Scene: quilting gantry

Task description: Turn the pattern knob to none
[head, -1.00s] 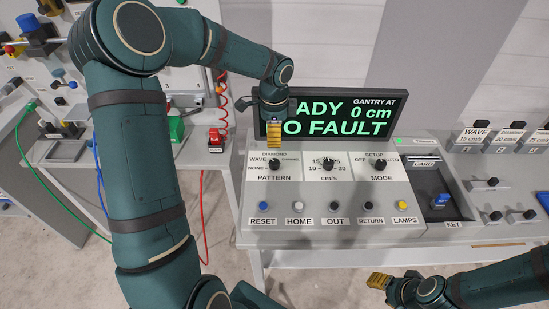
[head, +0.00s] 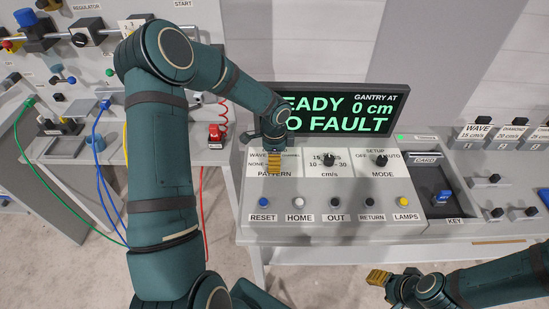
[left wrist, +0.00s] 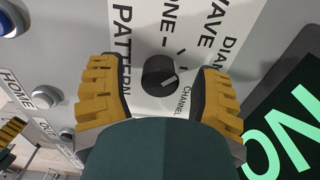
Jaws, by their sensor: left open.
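The pattern knob (left wrist: 159,74) is a round black knob on a white label plate, seen in the left wrist view. Its white mark points right and slightly up, roughly toward the DIAMOND side; the exact setting is hard to tell. The NONE label (left wrist: 170,17) is above the knob in this view. My left gripper (left wrist: 158,85) is open, its yellow fingers on either side of the knob, with no clear contact. In the head view my left gripper (head: 273,163) hangs over the PATTERN dial and hides the knob. My right gripper (head: 378,278) is low, away from the panel.
The speed knob (head: 329,160) and mode knob (head: 380,160) stand to the right. A row of buttons, including blue RESET (head: 263,202) and yellow LAMPS (head: 404,201), runs below. The display screen (head: 345,112) rises behind the panel. A blue key (head: 441,197) sits at right.

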